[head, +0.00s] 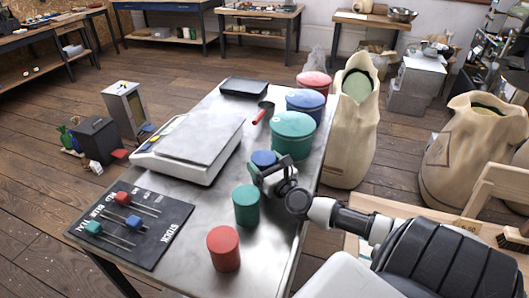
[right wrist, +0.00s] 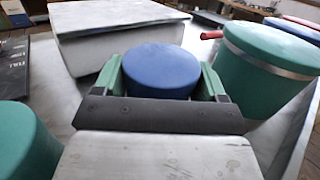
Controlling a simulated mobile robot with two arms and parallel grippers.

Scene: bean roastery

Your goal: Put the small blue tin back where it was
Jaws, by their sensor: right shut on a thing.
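The small blue tin (head: 263,158) is between the scale and the large green tin in the head view. My right gripper (head: 272,175) is shut on it. In the right wrist view the small blue tin (right wrist: 161,71) sits upright between my two green fingers (right wrist: 161,85). Its lower part is hidden by the gripper, so I cannot tell whether it touches the table. A small green tin (head: 246,206) and a small red tin (head: 223,249) stand upright nearer the front of the metal table (head: 190,235). My left gripper is not in view.
A scale (head: 195,141) stands left of my right gripper. Large green (head: 293,138), blue (head: 305,104) and red (head: 314,83) tins line the right edge. A red-handled scoop (head: 264,112) and black tray (head: 244,87) lie behind. A black lettered mat (head: 160,240) holds several colored-headed tools.

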